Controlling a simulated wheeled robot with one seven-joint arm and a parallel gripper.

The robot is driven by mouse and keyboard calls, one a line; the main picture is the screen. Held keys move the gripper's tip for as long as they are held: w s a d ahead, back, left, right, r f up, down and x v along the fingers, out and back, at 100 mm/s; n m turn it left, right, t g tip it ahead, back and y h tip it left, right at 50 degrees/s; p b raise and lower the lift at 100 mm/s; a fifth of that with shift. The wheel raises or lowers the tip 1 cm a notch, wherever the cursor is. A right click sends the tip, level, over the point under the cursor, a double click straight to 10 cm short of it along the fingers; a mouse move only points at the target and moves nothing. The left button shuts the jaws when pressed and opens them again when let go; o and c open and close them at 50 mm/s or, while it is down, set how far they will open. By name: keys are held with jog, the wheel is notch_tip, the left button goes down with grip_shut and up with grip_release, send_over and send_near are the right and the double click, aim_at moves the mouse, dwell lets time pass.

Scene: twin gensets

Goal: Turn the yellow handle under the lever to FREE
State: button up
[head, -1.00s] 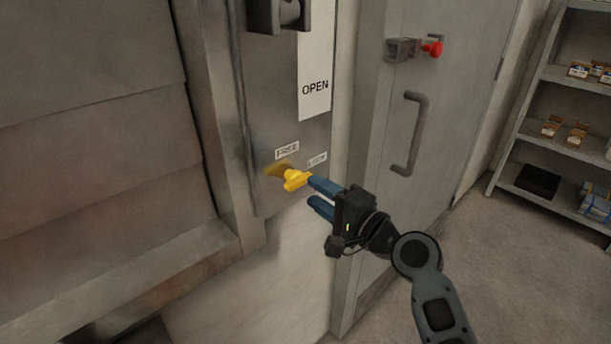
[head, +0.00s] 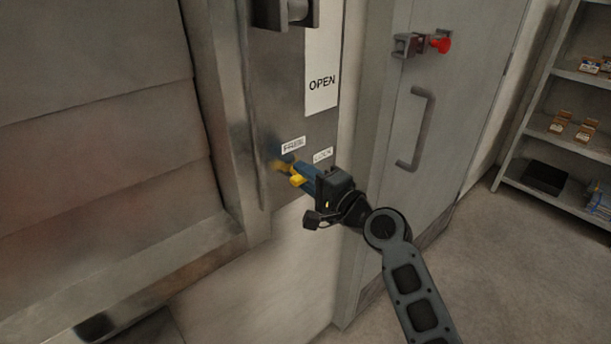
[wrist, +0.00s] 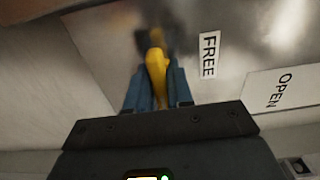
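The yellow handle (head: 297,180) sticks out from the grey metal panel (head: 283,110), below the small FREE label (head: 293,145) and the LOCK label (head: 323,155). My gripper (head: 300,171) is at the handle, its blue fingers reaching along it and partly hiding it. In the wrist view the yellow handle (wrist: 157,72) lies between the two blue fingers, one on each side, close to both. I cannot tell whether they press on it. The FREE label (wrist: 209,55) is to its right there. Which label the handle points to is not clear.
An OPEN sign (head: 321,82) is above the labels, beside a dark lever part (head: 286,14). To the right are a grey door with a bar handle (head: 416,128) and a red knob (head: 441,42). A shelf (head: 565,140) stands at far right, with clear floor before it.

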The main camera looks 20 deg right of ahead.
grip_shut()
jog(key=shift+f+n+b, duration=0.15)
jog(key=shift+n+b, duration=0.25)
jog(key=shift+b, duration=0.1)
jog(key=shift+f+n+b, duration=0.1)
jog(key=shift+n+b, duration=0.5)
jog(key=shift+b, duration=0.1)
jog(key=n+b, duration=0.3)
jog(key=shift+f+b, duration=0.1)
jog(key=shift+b, duration=0.2)
jog(key=n+b, duration=0.6)
jog(key=shift+n, duration=0.4)
jog(key=n+b, duration=0.3)
jog(key=n, duration=0.1)
jog(key=shift+b, duration=0.4)
jog(key=shift+r+n+b, duration=0.25)
jog(key=shift+n+b, duration=0.5)
jog(key=shift+n, duration=0.35)
